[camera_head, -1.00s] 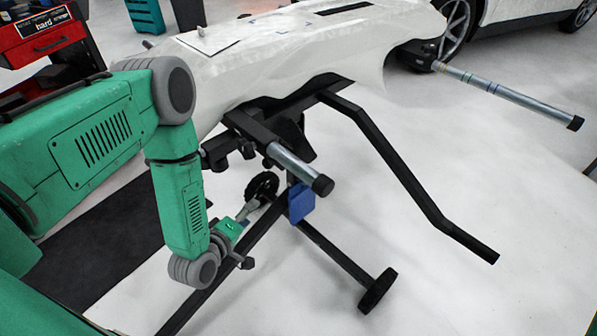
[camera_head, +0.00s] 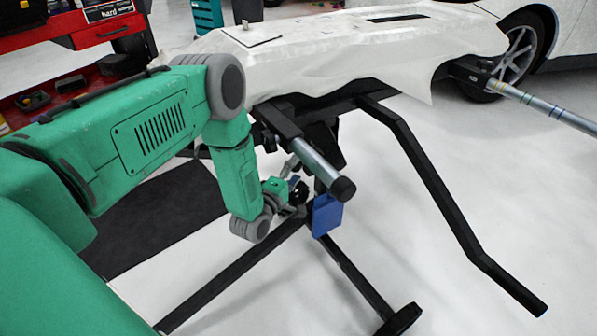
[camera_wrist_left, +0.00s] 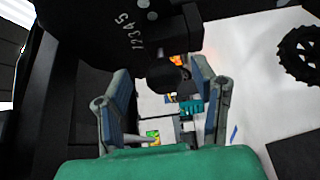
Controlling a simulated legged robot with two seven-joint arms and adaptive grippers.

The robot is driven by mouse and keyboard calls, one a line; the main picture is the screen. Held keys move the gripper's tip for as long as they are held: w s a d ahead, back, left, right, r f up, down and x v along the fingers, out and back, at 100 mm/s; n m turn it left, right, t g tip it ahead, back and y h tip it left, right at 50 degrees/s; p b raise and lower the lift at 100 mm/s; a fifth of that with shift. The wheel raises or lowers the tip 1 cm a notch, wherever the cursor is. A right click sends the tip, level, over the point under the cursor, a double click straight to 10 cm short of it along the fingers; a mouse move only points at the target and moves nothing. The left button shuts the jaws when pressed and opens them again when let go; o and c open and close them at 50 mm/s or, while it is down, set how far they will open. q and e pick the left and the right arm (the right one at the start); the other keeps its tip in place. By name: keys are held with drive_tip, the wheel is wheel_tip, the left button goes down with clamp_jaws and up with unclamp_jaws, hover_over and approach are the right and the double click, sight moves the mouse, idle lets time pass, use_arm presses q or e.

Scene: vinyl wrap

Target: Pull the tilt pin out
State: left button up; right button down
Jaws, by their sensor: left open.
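My left gripper (camera_head: 296,178) is under the stand's head in the head view, partly hidden behind the grey tube and its own wrist. In the left wrist view my left gripper (camera_wrist_left: 168,88) has its two blue-grey fingers spread wide. A dark round knob, seemingly the tilt pin (camera_wrist_left: 166,76), shows between the fingertips, with no clear contact. It sits below a black plate (camera_wrist_left: 135,35) marked with the numbers 1 to 5. The pin's shaft is hidden, and the pin cannot be made out in the head view. My right gripper is in neither view.
A white-wrapped panel (camera_head: 330,60) lies on the black stand (camera_head: 345,275). A grey tube with a black cap (camera_head: 322,168) juts out close to the gripper. A bent black bar (camera_head: 435,185) and a blue plate (camera_head: 327,215) are to the right. Open floor lies beyond.

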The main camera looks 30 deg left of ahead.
use_arm(q)
drive_tip(key=shift+w+a+f, duration=0.35)
drive_tip(key=shift+w+a, duration=0.4)
drive_tip(key=shift+w, duration=0.05)
drive_tip(key=shift+w+a, duration=0.15)
drive_tip(key=shift+w, duration=0.05)
drive_tip(key=shift+d+r, duration=0.2)
drive_tip(key=shift+d, duration=0.25)
drive_tip(key=shift+d+r, duration=0.1)
drive_tip(key=shift+d, duration=0.1)
clamp_jaws()
drive_tip(key=shift+s+a, duration=0.15)
drive_tip(key=shift+a, duration=0.15)
drive_tip(key=shift+s+a+p, duration=0.25)
drive_tip(key=shift+s+a, duration=0.15)
drive_tip(key=shift+s, duration=0.2)
drive_tip(key=shift+s+a+p, duration=0.25)
drive_tip(key=shift+s+a, duration=0.1)
drive_tip(key=shift+s, duration=0.2)
drive_tip(key=shift+c, duration=1.3)
unclamp_jaws()
drive_tip(key=shift+f, duration=0.2)
drive_tip(key=shift+o, duration=1.3)
drive_tip(key=shift+s+a, duration=0.1)
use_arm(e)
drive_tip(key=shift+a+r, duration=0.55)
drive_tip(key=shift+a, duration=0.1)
